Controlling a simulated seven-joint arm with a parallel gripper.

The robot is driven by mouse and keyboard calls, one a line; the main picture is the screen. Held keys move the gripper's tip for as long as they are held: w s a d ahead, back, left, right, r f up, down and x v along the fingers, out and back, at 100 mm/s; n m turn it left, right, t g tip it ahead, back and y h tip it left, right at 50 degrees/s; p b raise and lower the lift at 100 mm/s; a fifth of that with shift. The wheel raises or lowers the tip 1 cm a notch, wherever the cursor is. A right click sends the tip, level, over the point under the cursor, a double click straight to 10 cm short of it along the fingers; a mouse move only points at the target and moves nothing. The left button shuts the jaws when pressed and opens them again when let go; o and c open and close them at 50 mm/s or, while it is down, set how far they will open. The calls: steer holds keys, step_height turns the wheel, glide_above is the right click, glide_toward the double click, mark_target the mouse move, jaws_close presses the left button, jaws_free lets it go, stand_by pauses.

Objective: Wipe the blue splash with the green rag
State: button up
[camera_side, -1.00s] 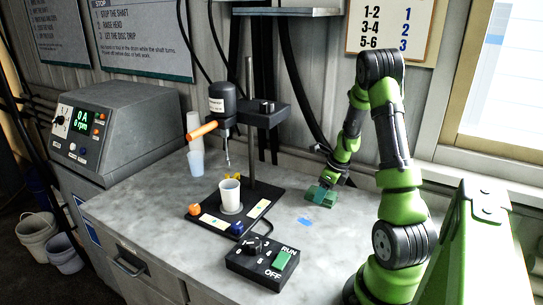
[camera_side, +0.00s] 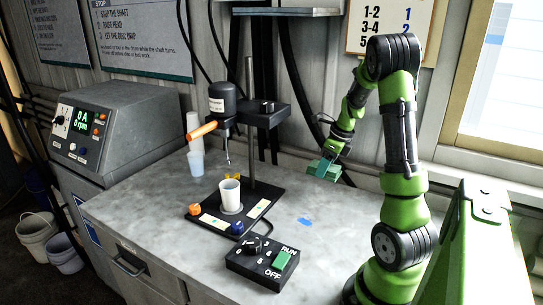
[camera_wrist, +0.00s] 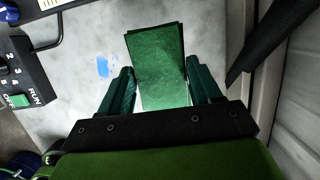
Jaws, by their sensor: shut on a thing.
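The green rag (camera_wrist: 158,62) is a flat folded piece between the two fingers of my gripper (camera_wrist: 161,88). In the side view my gripper (camera_side: 329,160) is shut on the rag (camera_side: 324,170) and holds it above the bench, clear of the surface. The blue splash (camera_side: 305,222) is a small flat mark on the grey bench top, in front of and to the left of the rag. In the wrist view the splash (camera_wrist: 103,67) lies left of the rag, beside the left finger, and nothing covers it.
A disperser stand (camera_side: 252,185) with a white cup (camera_side: 230,193) stands left of the splash. A switch box (camera_side: 262,262) with a RUN/OFF switch sits at the front. Stacked cups (camera_side: 196,160) stand behind. The bench (camera_side: 330,250) around the splash is clear.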

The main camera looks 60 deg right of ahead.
mark_target(296, 222)
steer(key=shift+c, duration=0.9)
steer(key=w+a+f+n+g+y, duration=0.1)
steer(key=w+a+f+n+y, duration=0.1)
steer(key=a+n, duration=0.9)
steer(key=shift+a+f+m, duration=0.35)
steer(key=shift+f, duration=0.8)
steer(key=shift+a+f+m, duration=0.3)
steer(key=shift+f, duration=0.85)
steer(key=shift+a+f+m, duration=0.35)
steer(key=shift+f, duration=0.8)
steer(key=shift+s+f, duration=0.5)
steer(key=shift+f, duration=0.1)
steer(key=shift+s, duration=1.45)
steer(key=shift+w, duration=2.1)
step_height(296, 222, up, 8)
steer(key=shift+s, duration=0.15)
steer(key=shift+d+r, duration=0.1)
